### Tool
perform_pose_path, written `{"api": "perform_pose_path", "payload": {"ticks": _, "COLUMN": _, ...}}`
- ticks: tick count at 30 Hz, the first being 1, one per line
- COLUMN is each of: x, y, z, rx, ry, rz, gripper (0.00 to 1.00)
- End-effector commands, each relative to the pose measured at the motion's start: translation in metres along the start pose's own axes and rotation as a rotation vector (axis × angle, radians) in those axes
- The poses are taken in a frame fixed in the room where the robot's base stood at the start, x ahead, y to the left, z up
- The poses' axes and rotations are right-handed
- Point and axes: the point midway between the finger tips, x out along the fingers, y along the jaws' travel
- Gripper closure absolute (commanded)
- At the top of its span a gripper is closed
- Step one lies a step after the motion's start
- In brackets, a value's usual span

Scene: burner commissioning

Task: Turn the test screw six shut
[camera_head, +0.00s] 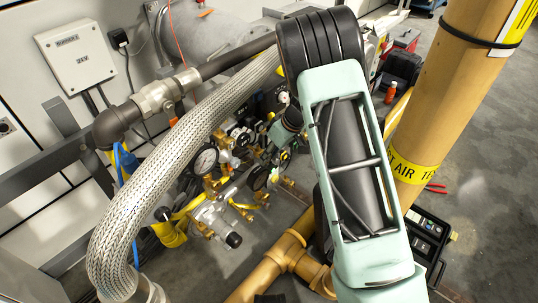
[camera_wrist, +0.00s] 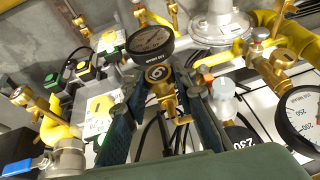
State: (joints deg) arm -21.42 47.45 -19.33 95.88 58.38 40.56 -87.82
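In the wrist view a round tag marked 6 (camera_wrist: 157,73) sits on a small brass fitting (camera_wrist: 168,102), just below a dark-rimmed pressure gauge (camera_wrist: 150,40). I take this fitting to carry test screw six; the screw itself cannot be made out clearly. My gripper (camera_wrist: 158,88) has its two dark fingers on either side of the tag and fitting, with gaps visible between. It seems to hold nothing, and I cannot tell whether either finger touches the brass. In the head view my arm hides much of this area.
In the wrist view, a blue-handled valve (camera_wrist: 66,157) is at lower left and a large gauge (camera_wrist: 300,115) at right. A grey regulator (camera_wrist: 218,25) and yellow pipes (camera_wrist: 295,40) crowd behind. In the head view, a braided hose (camera_head: 165,165) and yellow post (camera_head: 450,100) flank my arm.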

Motion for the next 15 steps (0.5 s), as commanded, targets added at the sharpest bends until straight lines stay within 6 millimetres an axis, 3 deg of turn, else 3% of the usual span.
{"api": "perform_pose_path", "payload": {"ticks": 5, "x": -0.0001, "y": 0.0001, "z": 0.0001, "rx": 0.000, "ry": 0.000, "rz": 0.000, "gripper": 0.99}}
{"api": "perform_pose_path", "payload": {"ticks": 15, "x": 0.0007, "y": 0.0034, "z": 0.0013, "rx": 0.028, "ry": 0.000, "rz": -0.066, "gripper": 0.99}}
